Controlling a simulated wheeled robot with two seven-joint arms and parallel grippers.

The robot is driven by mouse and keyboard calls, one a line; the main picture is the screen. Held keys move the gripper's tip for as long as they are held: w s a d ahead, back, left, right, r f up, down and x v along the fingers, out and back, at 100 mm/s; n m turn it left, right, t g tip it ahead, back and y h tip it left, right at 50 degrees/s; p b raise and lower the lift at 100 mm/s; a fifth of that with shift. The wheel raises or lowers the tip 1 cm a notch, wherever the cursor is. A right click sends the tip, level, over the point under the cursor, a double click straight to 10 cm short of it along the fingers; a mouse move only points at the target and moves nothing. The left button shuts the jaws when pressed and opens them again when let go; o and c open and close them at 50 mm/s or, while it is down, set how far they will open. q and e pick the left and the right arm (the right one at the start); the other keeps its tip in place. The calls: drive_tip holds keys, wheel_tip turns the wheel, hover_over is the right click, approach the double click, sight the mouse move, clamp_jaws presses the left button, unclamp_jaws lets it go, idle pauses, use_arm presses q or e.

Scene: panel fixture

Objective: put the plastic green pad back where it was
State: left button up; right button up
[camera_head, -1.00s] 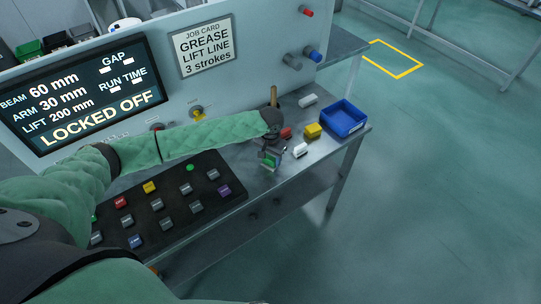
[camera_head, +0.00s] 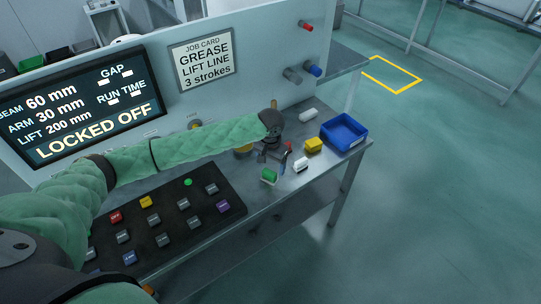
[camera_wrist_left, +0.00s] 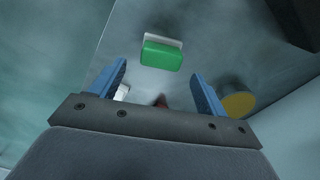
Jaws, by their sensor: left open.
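The green pad (camera_head: 269,175), with a white layer along one side, is on the metal bench beside the black button panel. It also shows in the left wrist view (camera_wrist_left: 162,55), just beyond the fingertips and roughly centred between them. My left gripper (camera_head: 285,156) is open, a little behind and to the right of the pad in the head view. My right gripper is not in view.
A white piece (camera_head: 301,164), a yellow block (camera_head: 313,145), a white cylinder (camera_head: 309,115) and a blue bin (camera_head: 344,132) are on the bench to the right. The black button panel (camera_head: 160,220) lies to the left. A round yellow-topped part (camera_wrist_left: 238,104) is near the right finger.

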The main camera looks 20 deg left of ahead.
sight(271, 171)
use_arm(q)
wheel_tip(271, 171, up, 6)
drive_tip(key=shift+f+b, duration=0.25)
drive_tip(key=shift+b, duration=0.65)
drive_tip(key=shift+r, duration=0.85)
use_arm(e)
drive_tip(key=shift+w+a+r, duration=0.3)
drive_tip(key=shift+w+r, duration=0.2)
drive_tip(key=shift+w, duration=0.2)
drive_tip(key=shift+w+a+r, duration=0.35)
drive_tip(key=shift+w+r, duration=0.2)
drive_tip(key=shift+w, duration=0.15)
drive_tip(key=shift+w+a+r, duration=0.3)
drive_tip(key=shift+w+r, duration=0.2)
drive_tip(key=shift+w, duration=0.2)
